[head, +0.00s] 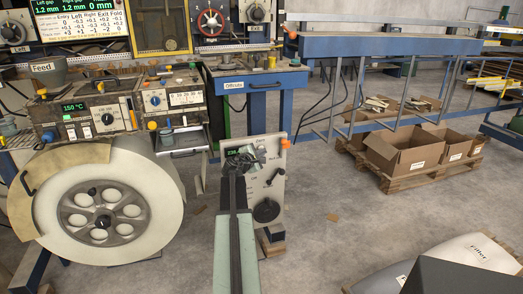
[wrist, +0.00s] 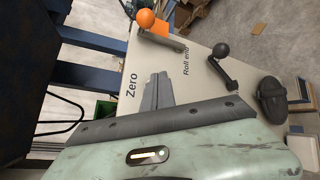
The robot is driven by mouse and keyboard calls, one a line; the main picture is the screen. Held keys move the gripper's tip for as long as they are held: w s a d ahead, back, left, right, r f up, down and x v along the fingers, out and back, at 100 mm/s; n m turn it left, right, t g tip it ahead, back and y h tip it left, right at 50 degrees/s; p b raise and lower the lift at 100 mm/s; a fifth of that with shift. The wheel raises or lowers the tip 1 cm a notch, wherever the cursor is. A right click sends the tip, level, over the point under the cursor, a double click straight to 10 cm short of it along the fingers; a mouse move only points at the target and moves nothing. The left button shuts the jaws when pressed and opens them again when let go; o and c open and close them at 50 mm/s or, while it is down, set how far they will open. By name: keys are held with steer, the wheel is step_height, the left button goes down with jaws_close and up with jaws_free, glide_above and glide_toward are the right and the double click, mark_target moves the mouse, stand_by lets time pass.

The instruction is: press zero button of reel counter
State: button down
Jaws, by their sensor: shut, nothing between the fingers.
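The reel counter (head: 272,180) is an upright pale panel in the middle of the head view, with a green lit display (head: 232,153) at its upper left. The same panel fills the middle of the wrist view (wrist: 205,85), where it shows the word "Zero" (wrist: 132,85) and the words "Roll end" (wrist: 186,62). My gripper (head: 238,163) is shut and empty, in front of the panel's upper left part. In the wrist view its fingertips (wrist: 157,80) point at the panel just right of "Zero". The zero button itself cannot be made out; the fingers may cover it. Contact cannot be told.
On the panel are an orange ball lever (wrist: 146,18), a black ball lever (wrist: 221,50) and a dark knob (wrist: 272,100). A large white roll (head: 140,200) stands at left. A blue bench (head: 262,82) is behind.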

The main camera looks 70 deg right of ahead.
steer(key=shift+w+d, duration=0.4)
steer(key=shift+d, duration=0.1)
stand_by(0.8)
steer(key=shift+a, duration=0.1)
steer(key=shift+s+a, duration=0.6)
steer(key=shift+a, duration=0.05)
steer(key=s+a, duration=0.3)
steer(key=shift+s+a, duration=0.1)
steer(key=shift+a, duration=0.3)
stand_by(0.8)
